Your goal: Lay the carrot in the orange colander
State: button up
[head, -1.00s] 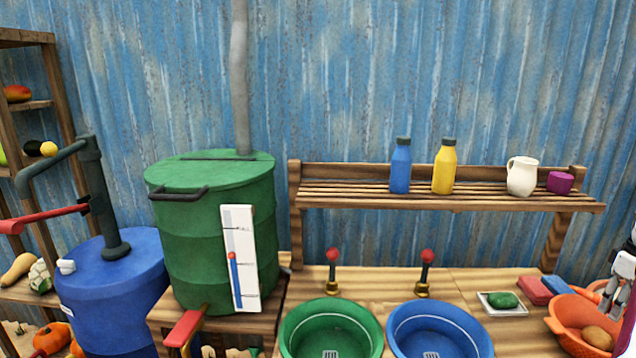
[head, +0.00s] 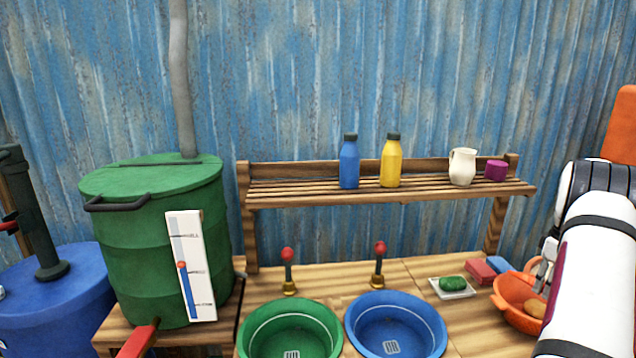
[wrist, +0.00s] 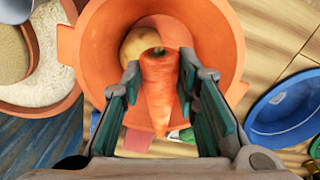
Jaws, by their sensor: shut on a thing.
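The orange colander (head: 509,299) stands at the right of the counter in the head view, partly hidden by my arm. In the wrist view the colander (wrist: 228,45) lies below my gripper, with a potato (wrist: 138,42) in it. My gripper (wrist: 160,80) is shut on the carrot (wrist: 160,95), its fingers on either side. The carrot overlaps the colander's opening in the wrist view; its height above the bottom cannot be told. In the head view my gripper (head: 543,268) is mostly hidden behind the arm, and the carrot does not show.
The blue basin (head: 437,325) and green basin (head: 246,332) are left of the colander. A dish (head: 466,292) with a green object, a red block (head: 482,270) and a blue block (head: 501,264) lie near it. In the wrist view a bowl of grain (wrist: 68,98) is at left.

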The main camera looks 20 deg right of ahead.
jog(key=shift+f+b, duration=0.65)
jog(key=shift+f, duration=2.1)
jog(key=o, duration=1.2)
